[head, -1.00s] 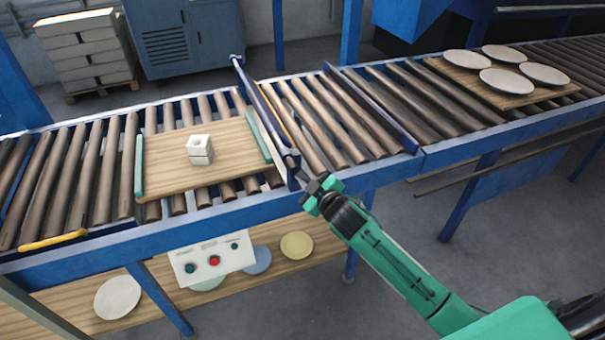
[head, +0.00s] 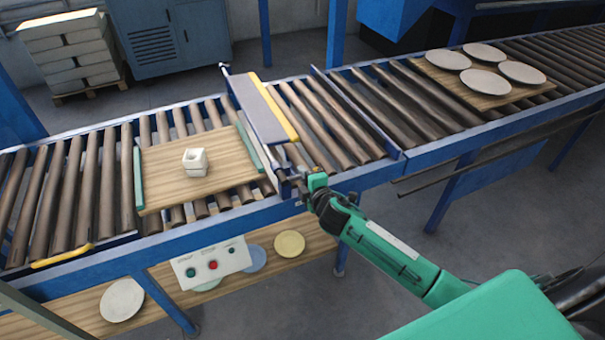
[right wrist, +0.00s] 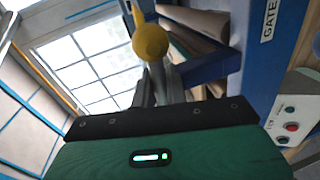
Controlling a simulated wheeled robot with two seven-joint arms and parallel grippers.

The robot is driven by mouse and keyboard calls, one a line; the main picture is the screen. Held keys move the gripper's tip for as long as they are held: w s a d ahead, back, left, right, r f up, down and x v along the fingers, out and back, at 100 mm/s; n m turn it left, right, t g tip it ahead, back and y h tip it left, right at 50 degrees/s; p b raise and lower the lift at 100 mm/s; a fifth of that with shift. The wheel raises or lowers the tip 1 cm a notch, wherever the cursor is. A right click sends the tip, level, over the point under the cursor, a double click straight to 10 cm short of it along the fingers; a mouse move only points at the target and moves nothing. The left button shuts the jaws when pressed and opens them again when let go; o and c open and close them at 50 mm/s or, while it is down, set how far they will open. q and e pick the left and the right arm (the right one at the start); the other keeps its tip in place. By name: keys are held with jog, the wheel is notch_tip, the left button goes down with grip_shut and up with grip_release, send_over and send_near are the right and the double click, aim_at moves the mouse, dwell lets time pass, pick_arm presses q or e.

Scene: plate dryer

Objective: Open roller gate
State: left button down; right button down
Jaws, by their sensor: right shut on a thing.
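The roller gate (head: 262,108) is a blue-grey panel with a yellow edge across the conveyor. In the head view it leans over to the right, its broad face showing. My right gripper (head: 303,185) is at the gate's near end, by the conveyor's front rail. In the right wrist view it is shut on a handle with a yellow ball knob (right wrist: 150,41), which shows beyond the fingers. In the head view the fingers and the handle are too small to part clearly. My left gripper is in neither view.
A board of plates (head: 485,80) lies on the rollers at the right. A button panel (head: 212,264) hangs below the front rail, above a shelf with plates.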

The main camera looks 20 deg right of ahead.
jog(key=shift+r+n+p, duration=0.3)
jog(key=shift+n+p, duration=0.05)
jog(key=shift+n, duration=0.05)
dwell(0.4)
jog(key=c, duration=1.5)
grip_release()
jog(key=s+r, duration=0.1)
jog(key=s, duration=0.3)
jog(key=s+b, duration=0.1)
jog(key=s, duration=0.4)
jog(key=s+r+b, duration=0.1)
jog(key=s, duration=0.3)
jog(key=shift+s+d+r, duration=0.2)
jog(key=shift+s+r, duration=0.05)
jog(key=shift+r, duration=0.1)
